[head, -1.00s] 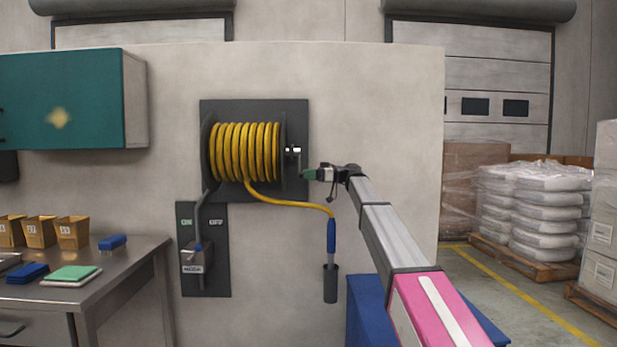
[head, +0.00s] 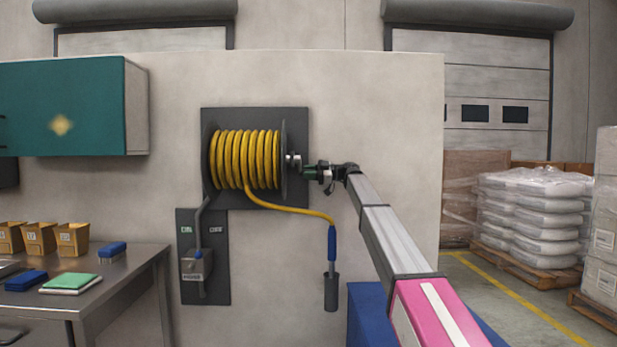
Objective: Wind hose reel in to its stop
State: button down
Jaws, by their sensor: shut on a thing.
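The hose reel (head: 284,140) is mounted on a dark wall plate, with several turns of yellow hose (head: 246,160) wound on it. A length of hose hangs from the drum's underside and curves right to a blue nozzle (head: 332,242), whose lower end sits in a dark holder (head: 331,291). My gripper (head: 308,172) is at the reel's right side by the hub (head: 293,159). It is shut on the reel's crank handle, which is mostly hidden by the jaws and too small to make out.
A valve panel (head: 219,290) with ON and OFF marks is below the reel. A steel table (head: 125,268) with brushes and yellow bins (head: 72,238) stands left, under a teal cabinet (head: 95,105). Wrapped pallets (head: 530,215) stand right, beyond the wall's end.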

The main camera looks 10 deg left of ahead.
jog(key=shift+w+r, duration=0.15)
jog(key=shift+r, duration=0.1)
dwell(0.3)
